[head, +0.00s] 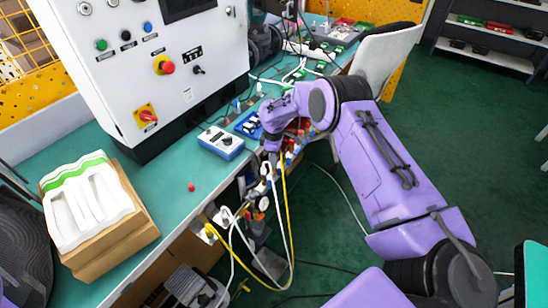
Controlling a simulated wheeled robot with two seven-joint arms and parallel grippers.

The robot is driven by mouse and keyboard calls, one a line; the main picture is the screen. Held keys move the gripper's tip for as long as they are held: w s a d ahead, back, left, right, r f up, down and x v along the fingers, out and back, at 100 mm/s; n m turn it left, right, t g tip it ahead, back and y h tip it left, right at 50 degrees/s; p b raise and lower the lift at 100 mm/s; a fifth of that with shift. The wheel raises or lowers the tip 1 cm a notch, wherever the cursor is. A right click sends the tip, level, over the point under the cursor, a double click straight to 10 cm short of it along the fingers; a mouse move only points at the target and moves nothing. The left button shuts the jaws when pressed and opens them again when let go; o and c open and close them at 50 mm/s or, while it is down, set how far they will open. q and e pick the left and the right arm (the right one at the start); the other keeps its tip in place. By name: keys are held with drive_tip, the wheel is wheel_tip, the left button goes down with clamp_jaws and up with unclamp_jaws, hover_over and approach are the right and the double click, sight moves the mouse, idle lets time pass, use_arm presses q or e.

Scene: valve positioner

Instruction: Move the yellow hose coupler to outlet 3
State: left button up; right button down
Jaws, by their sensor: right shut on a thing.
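My right arm reaches in from the lower right, and its gripper (270,157) points down at the front edge of the bench. It is shut at the upper end of the yellow hose (289,225). The yellow coupler is small there and mostly hidden by the fingers. The hose hangs from the gripper in a loop and runs back to the left under the bench edge. White hoses hang close beside it. The outlets are too small and too covered to tell apart, so I cannot make out outlet 3. My left gripper is not in view.
A white control cabinet (150,60) stands on the teal bench (180,178). A blue-and-white meter (221,142) sits left of my gripper. A grey chair (385,55) stands behind my arm. Green floor lies at the right.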

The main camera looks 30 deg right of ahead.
drive_tip(key=shift+r+p, duration=0.75)
drive_tip(key=shift+r, duration=0.3)
drive_tip(key=shift+r+p, duration=1.6)
drive_tip(key=shift+r, duration=0.4)
